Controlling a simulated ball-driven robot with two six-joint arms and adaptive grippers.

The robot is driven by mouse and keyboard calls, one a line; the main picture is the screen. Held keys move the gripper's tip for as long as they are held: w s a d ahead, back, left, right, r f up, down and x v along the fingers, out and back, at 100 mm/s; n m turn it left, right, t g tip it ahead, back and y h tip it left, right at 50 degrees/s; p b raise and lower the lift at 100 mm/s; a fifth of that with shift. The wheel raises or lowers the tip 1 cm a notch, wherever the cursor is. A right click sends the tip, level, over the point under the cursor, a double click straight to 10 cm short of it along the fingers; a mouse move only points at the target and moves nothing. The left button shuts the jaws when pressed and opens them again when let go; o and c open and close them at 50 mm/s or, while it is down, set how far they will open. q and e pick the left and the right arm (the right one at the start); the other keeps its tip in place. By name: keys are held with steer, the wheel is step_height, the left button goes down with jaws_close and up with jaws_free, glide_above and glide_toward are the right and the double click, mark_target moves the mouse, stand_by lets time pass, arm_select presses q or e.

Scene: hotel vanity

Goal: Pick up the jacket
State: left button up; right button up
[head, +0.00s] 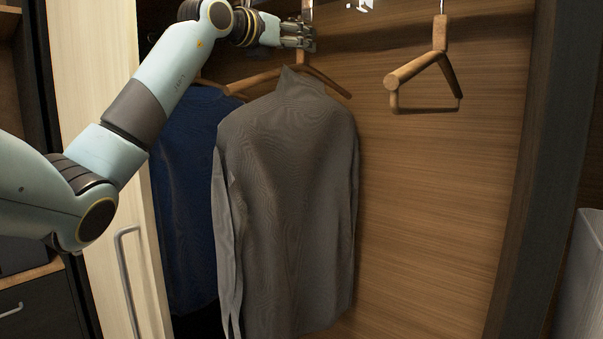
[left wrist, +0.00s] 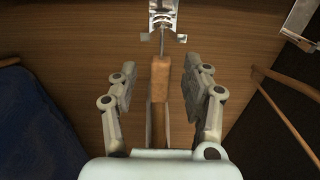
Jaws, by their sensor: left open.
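A grey jacket (head: 290,190) hangs on a wooden hanger (head: 328,82) in the open closet. A dark blue garment (head: 185,180) hangs behind it to the left. My left gripper (head: 308,36) is at the hanger's top, above the jacket's collar. In the left wrist view my left gripper (left wrist: 161,82) is open, with one finger on each side of a wooden hanger's neck (left wrist: 160,76), below its metal hook. Both fingers look apart from the wood. Blue cloth (left wrist: 35,125) shows at the left there. My right gripper is not in view.
An empty wooden hanger (head: 423,80) hangs to the right, with clear space below it before the wood panel (head: 430,200). A pale door with a handle (head: 128,270) stands at the left. A dark upright edge (head: 535,180) bounds the closet at right.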

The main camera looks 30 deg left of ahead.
arm_select(q)
steer(key=shift+w+d+p, duration=0.15)
steer(key=shift+w+p, duration=0.2)
steer(key=shift+w, duration=0.85)
steer(key=shift+s, duration=0.1)
jaws_close()
steer(key=shift+r, duration=0.1)
